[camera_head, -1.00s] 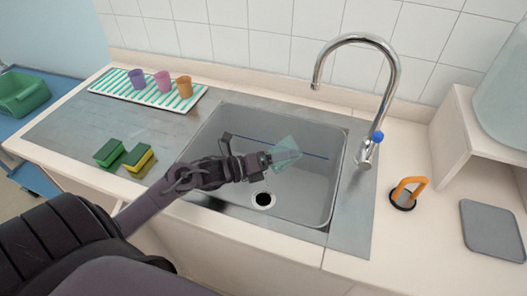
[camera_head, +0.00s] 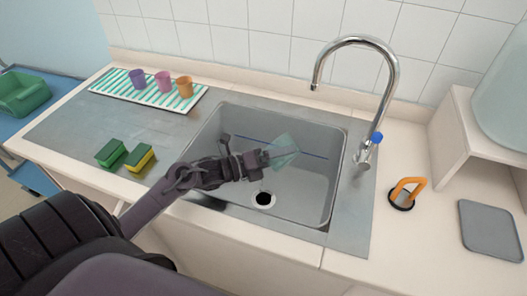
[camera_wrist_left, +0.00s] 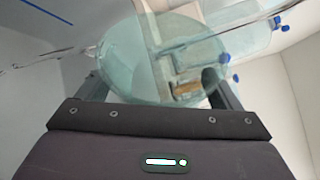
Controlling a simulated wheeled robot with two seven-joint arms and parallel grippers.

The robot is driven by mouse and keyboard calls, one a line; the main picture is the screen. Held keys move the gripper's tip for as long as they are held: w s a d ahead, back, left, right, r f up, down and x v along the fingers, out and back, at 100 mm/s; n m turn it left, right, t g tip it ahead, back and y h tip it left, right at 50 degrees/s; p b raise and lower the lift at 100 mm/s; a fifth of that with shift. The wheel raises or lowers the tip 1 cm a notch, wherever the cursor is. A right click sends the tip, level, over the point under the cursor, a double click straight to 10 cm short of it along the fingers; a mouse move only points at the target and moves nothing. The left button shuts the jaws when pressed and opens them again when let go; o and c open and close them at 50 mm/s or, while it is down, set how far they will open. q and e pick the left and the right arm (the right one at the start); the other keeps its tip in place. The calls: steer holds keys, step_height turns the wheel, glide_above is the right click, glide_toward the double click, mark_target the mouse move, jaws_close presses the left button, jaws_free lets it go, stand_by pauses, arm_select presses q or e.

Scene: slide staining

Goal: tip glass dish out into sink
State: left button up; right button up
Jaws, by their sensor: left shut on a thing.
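The glass dish (camera_head: 286,146) is clear and faintly green. It is held steeply tilted above the grey sink basin (camera_head: 312,190). My left gripper (camera_head: 266,159) is shut on the dish and reaches over the basin from the left. In the left wrist view the dish (camera_wrist_left: 135,62) shows as a round, see-through shape between the fingers. I cannot tell whether anything is in it. The drain (camera_head: 263,199) lies below and shows clearly. My right gripper is not in view.
The tap (camera_head: 392,75) arches over the sink's back right. Two sponges (camera_head: 139,157) lie left of the sink. Several cups (camera_head: 163,81) stand on a striped mat (camera_head: 120,89). Right of the sink are an orange-handled item (camera_head: 408,190) and a grey board (camera_head: 489,229).

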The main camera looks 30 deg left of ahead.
mark_target(272, 148)
arm_select(q)
steer(key=shift+a+r+n, duration=0.15)
steer(key=shift+r+n, duration=0.15)
steer(key=shift+n, duration=0.2)
steer(key=shift+w+a+r+n+t+p, duration=0.2)
steer(key=shift+a+n+t+p, duration=0.1)
steer(key=shift+a+n+p, duration=0.15)
stand_by(0.5)
steer(key=shift+a+r+n+h, duration=0.15)
steer(key=shift+a+n+h, duration=0.15)
steer(key=shift+a+n, duration=0.05)
steer(key=shift+w+a+n, duration=0.1)
steer(key=shift+a+n, duration=0.05)
steer(key=shift+n, duration=0.15)
steer(key=shift+a+r+n+t, duration=0.15)
steer(key=shift+n+t, duration=0.25)
